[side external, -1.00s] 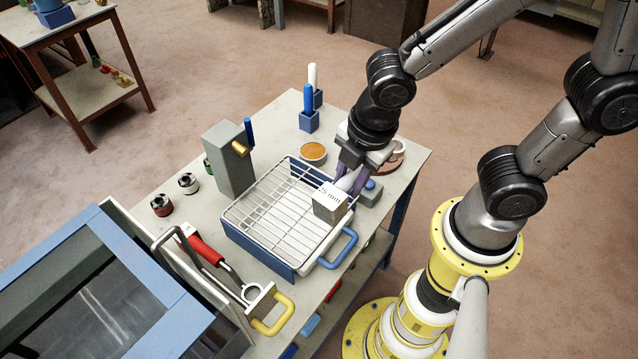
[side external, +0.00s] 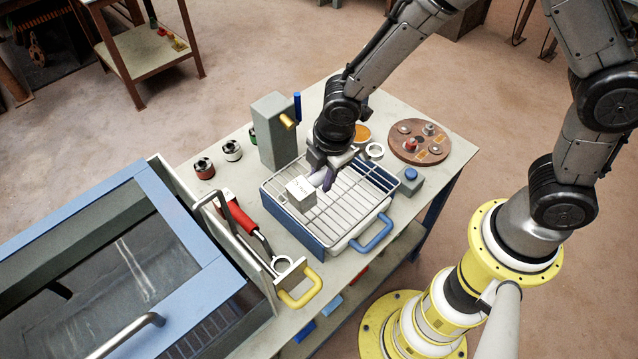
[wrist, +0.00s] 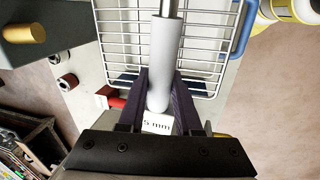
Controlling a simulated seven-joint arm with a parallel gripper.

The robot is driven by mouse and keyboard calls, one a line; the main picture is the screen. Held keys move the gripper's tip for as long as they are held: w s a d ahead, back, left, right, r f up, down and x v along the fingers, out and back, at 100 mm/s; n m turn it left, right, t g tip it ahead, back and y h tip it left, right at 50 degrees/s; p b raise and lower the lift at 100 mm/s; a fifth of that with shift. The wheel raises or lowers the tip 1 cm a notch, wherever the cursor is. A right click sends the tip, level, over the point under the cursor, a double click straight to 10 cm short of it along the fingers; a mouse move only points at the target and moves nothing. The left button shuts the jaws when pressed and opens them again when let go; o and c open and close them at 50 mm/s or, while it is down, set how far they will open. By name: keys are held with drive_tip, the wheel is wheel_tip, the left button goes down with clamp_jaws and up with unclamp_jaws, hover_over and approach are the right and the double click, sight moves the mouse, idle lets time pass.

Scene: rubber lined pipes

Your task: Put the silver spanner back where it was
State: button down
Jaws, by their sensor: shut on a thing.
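My gripper (side external: 322,177) is over the wire rack (side external: 352,200) on the blue-sided tray, towards its left half. In the wrist view my gripper (wrist: 161,76) has its purple fingers on either side of a light grey cylindrical handle (wrist: 165,50), shut on it. A metal shaft (wrist: 168,8) runs on from the handle's far end. A pale block marked "5 mm" (wrist: 157,123) shows by the handle's near end; it is also beside the fingers in the side view (side external: 297,195). I cannot tell whether block and handle are one piece. I cannot surely pick out a silver spanner.
A grey post with a brass knob (side external: 272,130) stands behind the rack. A red-handled tool (side external: 262,225) and yellow-handled ring holder (side external: 300,290) lie left of it. A brown disc (side external: 420,142) and blue button box (side external: 408,181) are to the right.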

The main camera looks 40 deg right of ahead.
drive_tip(key=shift+w+a+f, duration=0.1)
drive_tip(key=shift+w+f, duration=0.1)
drive_tip(key=shift+f, duration=0.65)
drive_tip(key=shift+w+a+f, duration=0.1)
drive_tip(key=shift+w+f, duration=0.05)
drive_tip(key=shift+f, duration=0.9)
drive_tip(key=c, duration=0.6)
unclamp_jaws()
wheel_tip(320, 180, up, 14)
drive_tip(key=s, duration=0.3)
drive_tip(key=shift+f, duration=0.2)
drive_tip(key=s+d+r+m+t, duration=0.2)
drive_tip(key=s+d+r+m, duration=0.4)
drive_tip(key=d+r+m, duration=0.35)
drive_tip(key=s+d+r+m+t, duration=0.1)
drive_tip(key=s+d+r+m, duration=0.1)
drive_tip(key=s+d+m, duration=0.4)
drive_tip(key=s+m, duration=0.1)
drive_tip(key=s, duration=0.3)
drive_tip(key=shift+s+r+m, duration=0.2)
drive_tip(key=shift+r+m, duration=0.1)
drive_tip(key=shift+m, duration=0.05)
